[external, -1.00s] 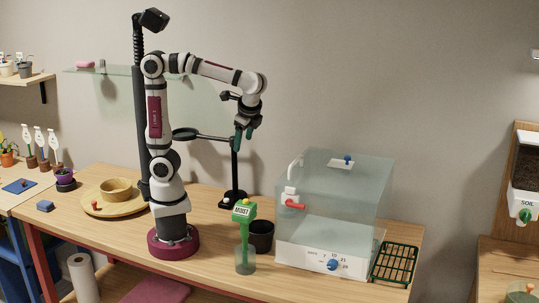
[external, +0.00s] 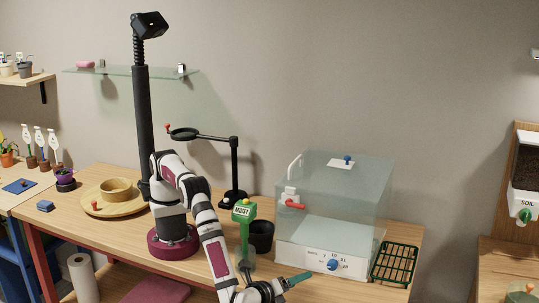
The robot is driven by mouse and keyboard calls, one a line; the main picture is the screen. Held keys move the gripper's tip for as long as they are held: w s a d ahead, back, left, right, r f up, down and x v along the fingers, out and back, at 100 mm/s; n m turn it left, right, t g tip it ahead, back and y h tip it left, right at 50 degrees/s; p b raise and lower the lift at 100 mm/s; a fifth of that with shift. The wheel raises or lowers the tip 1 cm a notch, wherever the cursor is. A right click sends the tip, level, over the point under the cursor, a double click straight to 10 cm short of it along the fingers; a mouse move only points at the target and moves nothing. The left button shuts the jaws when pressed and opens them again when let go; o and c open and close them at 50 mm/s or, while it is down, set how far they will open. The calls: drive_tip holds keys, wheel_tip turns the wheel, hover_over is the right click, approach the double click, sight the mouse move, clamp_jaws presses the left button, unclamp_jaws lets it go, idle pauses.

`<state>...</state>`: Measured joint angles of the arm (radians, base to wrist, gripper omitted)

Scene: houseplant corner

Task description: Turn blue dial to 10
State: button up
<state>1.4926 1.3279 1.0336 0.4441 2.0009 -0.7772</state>
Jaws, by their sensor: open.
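The blue dial (external: 333,265) sits on the white front panel of a clear box (external: 335,205), low in the middle. Printed numbers surround it; its exact setting is too small to read. My gripper (external: 300,279) is low in front of the bench, to the left of the dial and apart from it. Its green fingers point right, towards the panel side. It is open, and I see nothing between the fingers.
A green moisture meter (external: 244,212) stands just behind my arm. A dark pot (external: 261,236) is beside it. A green wire rack (external: 395,262) lies right of the box. A red-handled tap (external: 294,204) is on the box's left side. Space before the panel is clear.

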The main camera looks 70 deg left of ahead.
sight(331, 267)
drive_tip(key=x, duration=1.5)
drive_tip(key=shift+w+r, duration=0.1)
drive_tip(key=shift+w, duration=0.1)
clamp_jaws()
